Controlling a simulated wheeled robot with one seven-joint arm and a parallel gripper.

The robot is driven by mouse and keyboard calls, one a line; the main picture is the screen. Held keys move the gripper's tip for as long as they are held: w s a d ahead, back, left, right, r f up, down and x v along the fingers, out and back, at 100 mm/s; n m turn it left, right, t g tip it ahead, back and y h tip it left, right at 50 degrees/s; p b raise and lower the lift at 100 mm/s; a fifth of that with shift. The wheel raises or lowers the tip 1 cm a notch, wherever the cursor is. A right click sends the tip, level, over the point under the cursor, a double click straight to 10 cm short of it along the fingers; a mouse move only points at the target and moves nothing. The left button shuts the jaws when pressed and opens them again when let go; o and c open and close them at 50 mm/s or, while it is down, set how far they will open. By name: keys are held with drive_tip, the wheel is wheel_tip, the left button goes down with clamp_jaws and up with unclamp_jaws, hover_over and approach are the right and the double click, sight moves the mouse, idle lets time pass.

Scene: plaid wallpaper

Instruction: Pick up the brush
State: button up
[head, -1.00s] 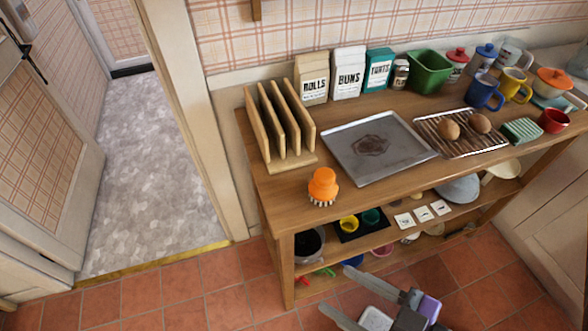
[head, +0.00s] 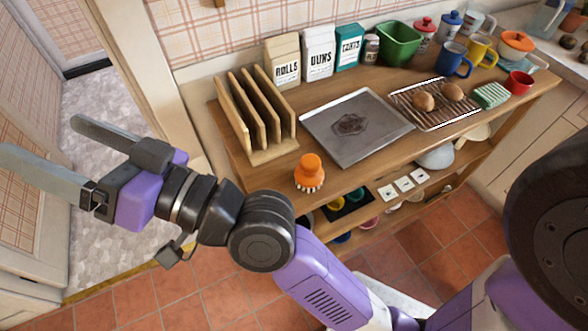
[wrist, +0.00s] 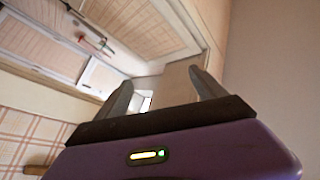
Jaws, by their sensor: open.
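The brush (head: 309,172) has an orange knob-shaped body and pale bristles. It stands bristles down on the wooden table near its front left corner, in the head view. My gripper (head: 48,150) is open and empty, raised at the left of the head view, well to the left of the brush and apart from it. In the wrist view the two fingers of my gripper (wrist: 165,90) are spread with nothing between them, and they point toward a door and wall. The brush does not show in the wrist view.
A wooden rack (head: 256,153) stands just behind and left of the brush. A metal baking tray (head: 385,150) lies to its right. Bags, canisters, mugs and a wire rack (head: 436,123) fill the back and right of the table (head: 345,181). The doorway floor at left is clear.

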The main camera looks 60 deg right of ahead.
drive_tip(key=w+a+r+n+g+y, duration=0.2)
drive_tip(key=a+r+n+y, duration=0.2)
drive_tip(key=r+n+y, duration=0.35)
drive_tip(key=n+g+h+p, duration=0.2)
drive_tip(key=n+g+h, duration=0.5)
drive_tip(key=g+h, duration=0.95)
approach(309, 158)
drive_tip(key=w+d+f+g+y, duration=0.2)
drive_tip(key=f, duration=0.1)
drive_tip(key=w+d+f+g+y, duration=0.1)
drive_tip(key=y, duration=0.1)
drive_tip(key=shift+f, duration=0.3)
drive_tip(key=shift+s+d+f, duration=0.1)
drive_tip(key=shift+f, duration=0.3)
drive_tip(key=shift+s+d+f, duration=0.1)
drive_tip(key=shift+f, duration=0.3)
drive_tip(key=shift+s+a+f, duration=0.15)
drive_tip(key=shift+f, duration=1.35)
drive_tip(key=shift+s+a+f, duration=0.1)
drive_tip(key=shift+s+f, duration=0.05)
drive_tip(key=shift+f, duration=1.35)
drive_tip(key=c, duration=1.5)
drive_tip(key=shift+r, duration=0.1)
